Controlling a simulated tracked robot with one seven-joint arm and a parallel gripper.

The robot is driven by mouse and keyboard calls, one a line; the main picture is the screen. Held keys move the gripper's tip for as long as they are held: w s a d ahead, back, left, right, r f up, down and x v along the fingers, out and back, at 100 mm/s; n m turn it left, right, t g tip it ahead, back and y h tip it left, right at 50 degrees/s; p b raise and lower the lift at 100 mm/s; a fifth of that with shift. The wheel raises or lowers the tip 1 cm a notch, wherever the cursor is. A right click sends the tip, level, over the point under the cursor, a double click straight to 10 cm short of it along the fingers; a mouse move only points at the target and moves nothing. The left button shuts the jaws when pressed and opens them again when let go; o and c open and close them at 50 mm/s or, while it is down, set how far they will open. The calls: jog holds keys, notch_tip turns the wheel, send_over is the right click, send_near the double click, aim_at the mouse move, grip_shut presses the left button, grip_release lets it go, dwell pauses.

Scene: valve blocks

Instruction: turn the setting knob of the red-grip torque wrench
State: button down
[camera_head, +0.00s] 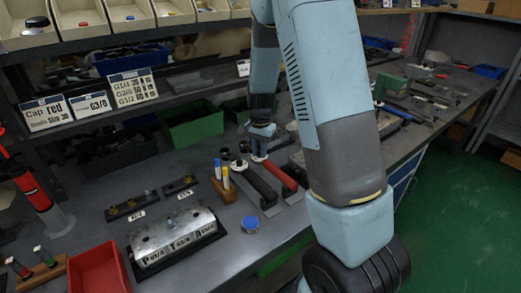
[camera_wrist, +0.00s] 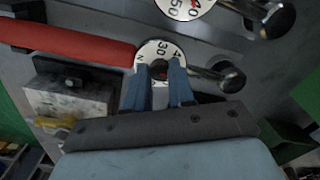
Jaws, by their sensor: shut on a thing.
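The red-grip torque wrench lies on the bench, its red grip (camera_head: 275,174) pointing toward the front right in the head view. The knob is mostly hidden between the fingers. In the head view my gripper (camera_head: 260,152) is over the wrench's dial end and hides it.
A second white dial (camera_wrist: 186,6) is close by in the wrist view. A black-grip wrench (camera_head: 256,186) lies beside the red one. A wooden block (camera_head: 223,189) with markers, a blue cap (camera_head: 250,223) and a green bin (camera_head: 192,126) are near.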

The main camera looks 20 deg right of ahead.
jog(key=c, duration=0.9)
grip_release()
jog(key=shift+c, duration=0.2)
jog(key=shift+r, duration=0.1)
notch_tip(320, 180, up, 8)
jog(key=shift+f, duration=0.25)
jog(key=shift+r, duration=0.1)
jog(key=s+r+n+t, duration=0.3)
jog(key=s+r+n, duration=0.2)
jog(key=s+r, duration=0.9)
jog(key=s+r+n+t, duration=0.2)
jog(key=s+r+n, duration=0.2)
jog(key=s, duration=1)
notch_tip(320, 180, up, 2)
jog(key=shift+r, duration=0.25)
